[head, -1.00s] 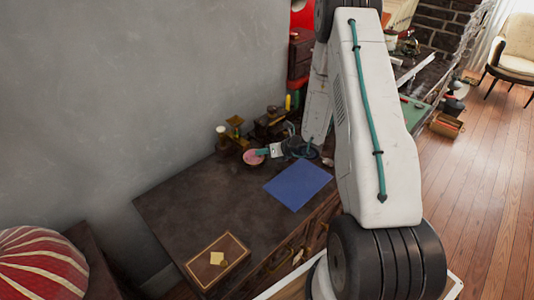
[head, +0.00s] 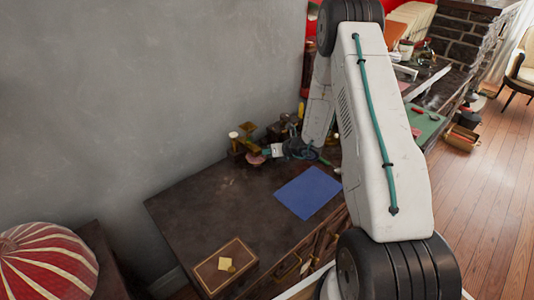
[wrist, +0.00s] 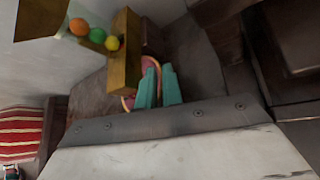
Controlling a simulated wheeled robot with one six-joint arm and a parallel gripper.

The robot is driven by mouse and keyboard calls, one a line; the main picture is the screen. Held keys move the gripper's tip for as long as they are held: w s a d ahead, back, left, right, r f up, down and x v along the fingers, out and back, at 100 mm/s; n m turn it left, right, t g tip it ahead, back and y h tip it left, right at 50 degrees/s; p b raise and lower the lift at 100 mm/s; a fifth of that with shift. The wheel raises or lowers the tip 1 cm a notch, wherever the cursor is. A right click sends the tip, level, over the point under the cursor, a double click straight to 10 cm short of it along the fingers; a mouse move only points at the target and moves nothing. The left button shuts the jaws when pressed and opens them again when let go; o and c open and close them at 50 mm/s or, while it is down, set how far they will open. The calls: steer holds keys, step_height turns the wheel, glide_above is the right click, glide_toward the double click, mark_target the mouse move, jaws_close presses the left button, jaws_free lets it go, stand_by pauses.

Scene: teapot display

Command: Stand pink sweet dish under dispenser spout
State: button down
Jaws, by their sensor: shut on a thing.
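The pink sweet dish (head: 256,160) is at the back of the dark desk, just in front of and below the golden dispenser (head: 249,131). My gripper (head: 270,152), with teal fingers, is shut on the dish's edge. In the wrist view the teal fingers (wrist: 158,86) cover much of the dish, and only parts of its pink rim (wrist: 128,103) show. The dispenser (wrist: 126,48) stands close beside the dish there, with orange, green and yellow balls at it. I cannot tell whether the dish touches the desk or is right under the spout.
A blue sheet (head: 308,192) and a brown box (head: 224,268) lie on the desk (head: 200,212). The desk's middle left is clear.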

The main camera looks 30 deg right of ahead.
steer(key=shift+f, duration=0.3)
stand_by(0.5)
steer(key=c, duration=1.5)
jaws_free()
steer(key=shift+a, duration=0.1)
